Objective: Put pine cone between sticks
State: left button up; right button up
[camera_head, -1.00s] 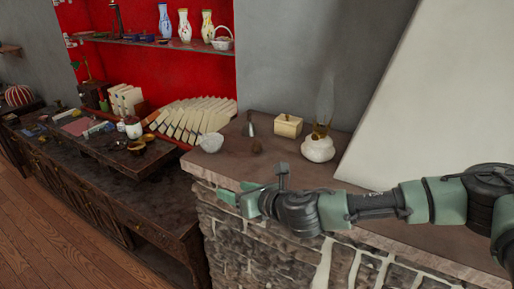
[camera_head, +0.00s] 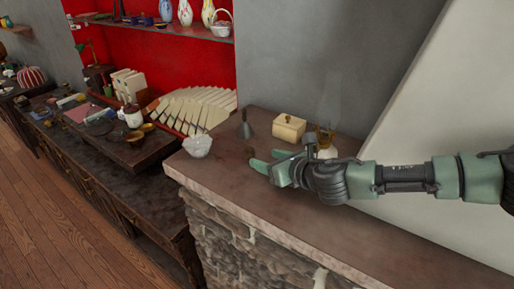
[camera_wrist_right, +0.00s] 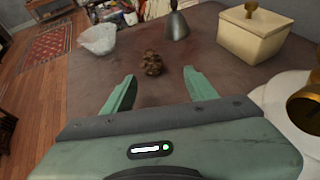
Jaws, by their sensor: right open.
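The small brown pine cone (camera_wrist_right: 152,63) sits on the stone-topped ledge (camera_head: 230,170). In the right wrist view it lies just ahead of the fingertips of my right gripper (camera_wrist_right: 160,84), roughly between their lines and apart from them. In the head view my right gripper (camera_head: 264,160) is low over the ledge, open and empty, with its fingers pointing left; the pine cone shows only as a small dark patch at their tips. My left gripper is not in view. I cannot make out any sticks.
On the ledge are a glass bowl (camera_head: 197,146), a grey bell (camera_head: 245,128), a cream lidded box (camera_head: 289,127) and a white-based oil lamp, partly behind my gripper. A lower dark table with book-like panels (camera_head: 190,108) stands at left. The ledge's front is clear.

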aim_at(252, 155)
jog(key=shift+w+a, duration=0.2)
jog(key=shift+a, duration=0.6)
jog(key=shift+w+a+p, duration=0.1)
jog(key=shift+a+p, duration=0.3)
jog(key=shift+p, duration=0.05)
jog(key=x, duration=0.1)
jog(key=p+x, duration=0.1)
jog(key=x, duration=0.2)
jog(key=shift+w+d+p, duration=0.2)
jog(key=shift+w+p, duration=0.1)
jog(key=shift+p, duration=0.05)
jog(key=shift+w+a+f, duration=0.15)
jog(key=shift+a, duration=0.05)
jog(key=shift+c, duration=0.4)
grip_shut()
